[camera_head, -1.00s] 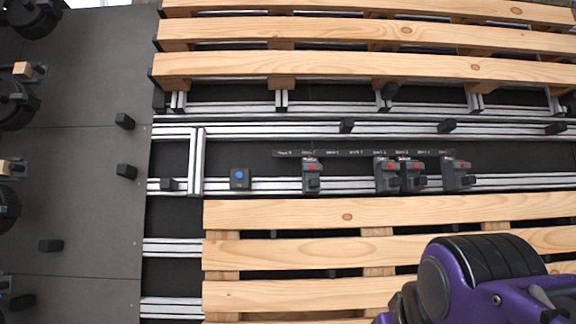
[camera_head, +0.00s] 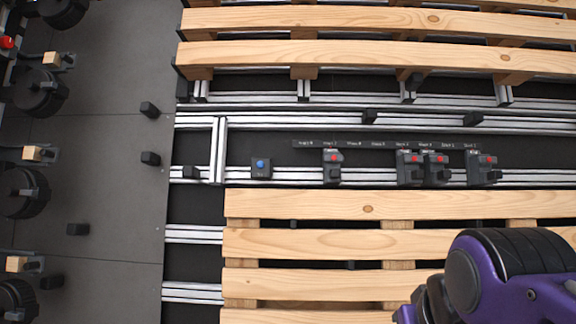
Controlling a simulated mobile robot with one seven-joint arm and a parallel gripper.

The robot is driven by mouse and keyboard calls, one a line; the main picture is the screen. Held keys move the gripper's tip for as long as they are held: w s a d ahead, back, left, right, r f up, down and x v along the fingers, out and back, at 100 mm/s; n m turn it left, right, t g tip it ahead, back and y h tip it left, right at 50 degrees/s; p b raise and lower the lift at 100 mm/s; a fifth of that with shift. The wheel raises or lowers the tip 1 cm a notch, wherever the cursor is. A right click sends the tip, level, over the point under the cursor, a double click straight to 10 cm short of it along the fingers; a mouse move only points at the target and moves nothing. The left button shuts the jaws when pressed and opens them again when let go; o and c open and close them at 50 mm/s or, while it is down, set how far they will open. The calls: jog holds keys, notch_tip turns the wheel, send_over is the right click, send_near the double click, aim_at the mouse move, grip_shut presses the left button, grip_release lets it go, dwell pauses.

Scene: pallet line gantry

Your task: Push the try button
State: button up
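A small dark box with a round blue button (camera_head: 261,163) sits on the aluminium rail, left of the row of red-marked modules. A tiny label below the button is too small to read, so I cannot confirm it is the try button. Nothing touches it. My purple and black arm shows at the lower right, over the near pallet. My gripper is not in view.
Wooden pallets lie behind (camera_head: 370,55) and in front (camera_head: 300,205). The grey floor panel (camera_head: 110,190) at left holds small dark blocks.

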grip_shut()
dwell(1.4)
